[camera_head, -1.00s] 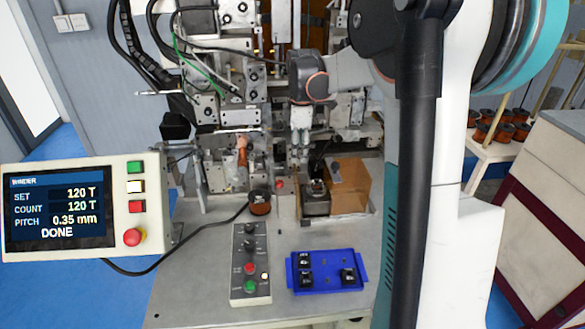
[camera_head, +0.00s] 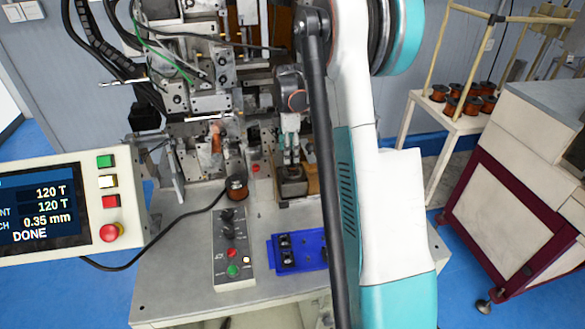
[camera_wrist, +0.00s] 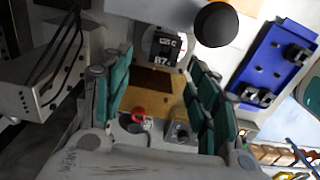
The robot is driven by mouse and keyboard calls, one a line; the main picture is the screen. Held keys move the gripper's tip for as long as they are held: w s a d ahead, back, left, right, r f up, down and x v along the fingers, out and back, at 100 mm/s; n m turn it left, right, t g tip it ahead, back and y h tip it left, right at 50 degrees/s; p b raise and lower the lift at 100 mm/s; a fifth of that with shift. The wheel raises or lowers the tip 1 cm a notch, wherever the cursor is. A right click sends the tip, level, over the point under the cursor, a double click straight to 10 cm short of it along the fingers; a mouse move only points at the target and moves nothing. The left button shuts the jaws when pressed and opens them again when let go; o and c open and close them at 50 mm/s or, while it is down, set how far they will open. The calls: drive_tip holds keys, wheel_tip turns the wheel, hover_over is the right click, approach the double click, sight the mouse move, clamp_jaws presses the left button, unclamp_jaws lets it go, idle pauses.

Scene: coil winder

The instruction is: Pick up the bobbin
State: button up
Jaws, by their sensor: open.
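My gripper (camera_head: 291,158) points down, its tips close above a small metal block with a dark top (camera_head: 290,185) at the right of the winder's bench. Its two green-padded fingers are apart in the wrist view (camera_wrist: 160,100), with nothing held between them. Beyond them a small black part with white lettering (camera_wrist: 165,48) shows; I cannot tell whether it is the bobbin. The blue tray (camera_head: 308,240) on the bench front holds small black bobbin-like parts (camera_head: 286,241), partly hidden by my arm. The tray also shows in the wrist view (camera_wrist: 243,72).
A copper wire spool (camera_head: 237,190) stands left of the metal block. A button box (camera_head: 233,250) lies in front of it. The winder screen (camera_head: 45,210) reads DONE. A tan box (camera_head: 313,180) is close by the gripper. More spools (camera_head: 463,103) sit on a side stand.

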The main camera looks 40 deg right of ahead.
drive_tip(key=shift+s+a+f+b, duration=0.15)
drive_tip(key=shift+f+b, duration=0.15)
drive_tip(key=shift+f, duration=2.4)
drive_tip(key=shift+c, duration=0.6)
drive_tip(key=c, duration=0.8)
drive_tip(key=shift+r, duration=0.1)
wheel_tip(320, 180, up, 20)
drive_tip(key=p, duration=0.2)
